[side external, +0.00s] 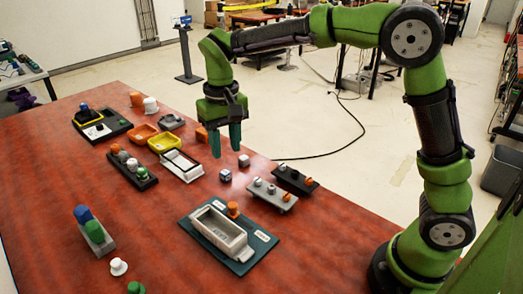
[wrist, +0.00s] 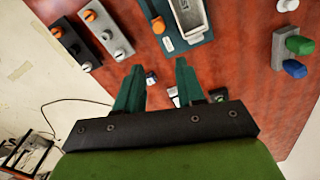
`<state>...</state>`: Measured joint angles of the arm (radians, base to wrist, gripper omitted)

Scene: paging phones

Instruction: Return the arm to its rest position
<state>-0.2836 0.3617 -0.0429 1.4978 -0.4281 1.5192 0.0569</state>
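My green arm reaches over the red-brown table (side external: 150,245) from the right. My gripper (side external: 225,150) points down above the table's far edge side. Its two teal fingers are apart with nothing between them, as the wrist view (wrist: 158,72) also shows. In the side view the fingertips hang close to two small cubes, a nearer one (side external: 225,175) and a farther one (side external: 244,160). I cannot tell the exact height above the table.
A grey tray on a dark teal base (side external: 238,262) lies near the front. Beside it are a grey bar (side external: 268,193) and black bar (side external: 297,181) with knobs. Yellow (side external: 161,142) and orange bins stand farther left. A grey block with blue and green pegs (side external: 108,246) stands front left.

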